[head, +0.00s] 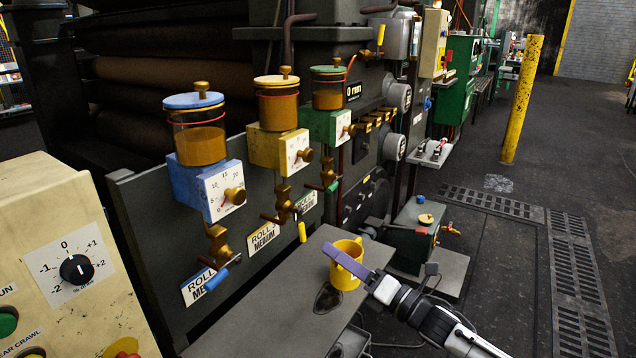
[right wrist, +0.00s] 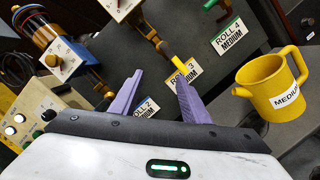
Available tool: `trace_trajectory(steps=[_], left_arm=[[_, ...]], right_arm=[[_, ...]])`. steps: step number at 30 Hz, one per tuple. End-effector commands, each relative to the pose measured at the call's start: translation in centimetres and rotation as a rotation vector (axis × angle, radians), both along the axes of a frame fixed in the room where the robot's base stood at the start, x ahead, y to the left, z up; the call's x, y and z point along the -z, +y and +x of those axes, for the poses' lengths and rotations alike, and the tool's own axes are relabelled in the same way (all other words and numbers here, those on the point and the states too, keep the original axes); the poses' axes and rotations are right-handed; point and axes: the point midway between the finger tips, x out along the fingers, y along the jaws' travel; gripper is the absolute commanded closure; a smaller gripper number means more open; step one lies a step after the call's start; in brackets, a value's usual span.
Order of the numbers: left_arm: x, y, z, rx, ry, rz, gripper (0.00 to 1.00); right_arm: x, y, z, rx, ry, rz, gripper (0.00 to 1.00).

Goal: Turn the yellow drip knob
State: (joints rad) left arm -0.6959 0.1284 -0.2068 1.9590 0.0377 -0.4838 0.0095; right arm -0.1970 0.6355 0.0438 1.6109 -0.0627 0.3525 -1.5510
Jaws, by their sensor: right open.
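The yellow drip unit (head: 272,148) is mounted on the machine panel between a blue and a green unit. Its brass drip knob (head: 306,155) sticks out of a white dial plate. Below it hangs a brass valve (head: 285,203) with a yellow-handled lever (head: 302,231). My right gripper (head: 332,252) has purple fingers and is lower and to the right of the knob, in front of the yellow mug in the head view. In the right wrist view its fingers (right wrist: 158,72) are apart with nothing held; the yellow lever (right wrist: 179,63) shows by the right fingertip. My left gripper is out of view.
A yellow mug (head: 347,275) stands on the grey ledge (head: 262,312) beside a dark stain. The blue unit (head: 208,185) and green unit (head: 325,125) flank the yellow one. A control box (head: 60,250) stands at the left. Open floor lies to the right.

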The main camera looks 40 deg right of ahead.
Motion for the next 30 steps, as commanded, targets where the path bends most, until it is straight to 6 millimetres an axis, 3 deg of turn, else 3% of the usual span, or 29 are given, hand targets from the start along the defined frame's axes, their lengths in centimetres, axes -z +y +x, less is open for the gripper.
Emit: trace_trajectory(steps=[1,3,6,9,14,30], left_arm=[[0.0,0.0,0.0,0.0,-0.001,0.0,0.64],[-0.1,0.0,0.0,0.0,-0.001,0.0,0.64],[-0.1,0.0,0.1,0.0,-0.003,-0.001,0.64],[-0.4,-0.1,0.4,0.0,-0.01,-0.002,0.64],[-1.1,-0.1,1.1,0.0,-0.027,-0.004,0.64],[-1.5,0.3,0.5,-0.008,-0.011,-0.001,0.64]], right_arm=[[-3.5,-1.7,1.0,0.003,-0.11,-0.171,0.58],[-7.3,-3.1,1.5,0.014,-0.24,-0.371,0.58],[-11.3,-4.5,1.8,0.037,-0.377,-0.582,0.58],[-13.5,-5.2,1.7,0.057,-0.457,-0.701,0.58],[-14.9,-5.1,2.4,0.067,-0.496,-0.754,0.58],[-18.0,-2.1,9.4,0.068,-0.491,-0.748,0.58]])
